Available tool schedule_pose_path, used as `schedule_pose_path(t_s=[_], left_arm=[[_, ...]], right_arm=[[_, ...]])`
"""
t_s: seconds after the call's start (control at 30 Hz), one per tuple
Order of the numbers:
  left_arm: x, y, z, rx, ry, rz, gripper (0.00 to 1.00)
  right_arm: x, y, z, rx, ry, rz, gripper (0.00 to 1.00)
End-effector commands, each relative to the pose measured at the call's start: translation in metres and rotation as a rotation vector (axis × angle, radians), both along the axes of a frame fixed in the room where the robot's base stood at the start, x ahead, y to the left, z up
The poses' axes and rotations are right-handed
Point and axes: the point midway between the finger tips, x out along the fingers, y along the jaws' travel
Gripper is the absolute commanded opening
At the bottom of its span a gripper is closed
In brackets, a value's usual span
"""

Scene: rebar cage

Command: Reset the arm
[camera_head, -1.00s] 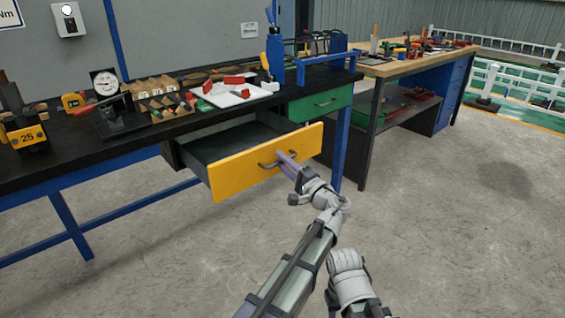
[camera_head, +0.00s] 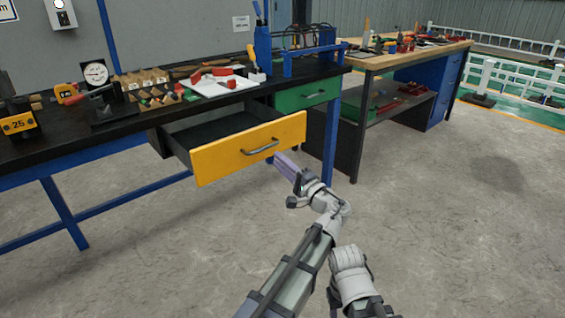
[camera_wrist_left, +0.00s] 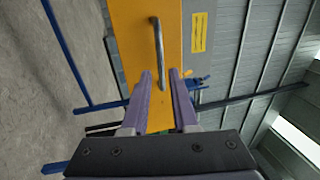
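My left gripper (camera_head: 279,157) is in front of the open drawer with the yellow front (camera_head: 222,158). Its purple fingers point at the drawer and are clear of the grey bar handle (camera_head: 260,147). The drawer is pulled out from under the black bench top.
The black bench (camera_head: 62,137) carries a white tray (camera_head: 219,88), a dial gauge (camera_head: 96,73) and a blue tool (camera_head: 262,45). A closed green drawer (camera_head: 307,94) is right of the yellow one. A wood-topped bench (camera_head: 405,59) stands farther right. The floor (camera_head: 450,220) is clear.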

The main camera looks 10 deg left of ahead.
Motion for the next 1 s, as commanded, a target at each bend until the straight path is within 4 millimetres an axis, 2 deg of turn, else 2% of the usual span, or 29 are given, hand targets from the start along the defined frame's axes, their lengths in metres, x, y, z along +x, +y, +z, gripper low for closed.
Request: schedule_pose_path(t_s=[0.2,0.27,0.33,0.47,0.5,0.63,0.7,0.8,1.0], left_arm=[[-0.001,0.002,-0.001,-0.008,0.003,0.004,0.27],[-0.004,0.009,-0.007,-0.036,0.012,0.015,0.27],[-0.013,0.025,-0.023,-0.108,0.037,0.042,0.27],[-0.043,0.065,-0.076,-0.345,0.116,0.125,0.27],[-0.055,0.075,-0.096,-0.433,0.144,0.154,0.27],[-0.097,0.091,-0.156,-0.72,0.235,0.245,0.27],[-0.12,0.091,-0.185,-0.876,0.284,0.286,0.27],[-0.148,0.082,-0.216,-1.076,0.345,0.334,0.27],[-0.184,0.056,-0.247,-1.354,0.426,0.383,0.27]], right_arm=[[0.0,0.0,0.0,0.0,0.0,0.0,0.5],[0.0,0.0,0.0,0.0,0.0,0.0,0.5],[0.0,0.0,0.0,0.0,0.0,0.0,0.5],[0.0,0.0,0.0,0.0,0.0,0.0,0.5],[0.0,0.0,0.0,0.0,0.0,0.0,0.5],[0.0,0.0,0.0,0.0,0.0,0.0,0.5],[0.0,0.0,0.0,0.0,0.0,0.0,0.5],[0.0,0.0,0.0,0.0,0.0,0.0,0.5],[0.0,0.0,0.0,0.0,0.0,0.0,0.5]])
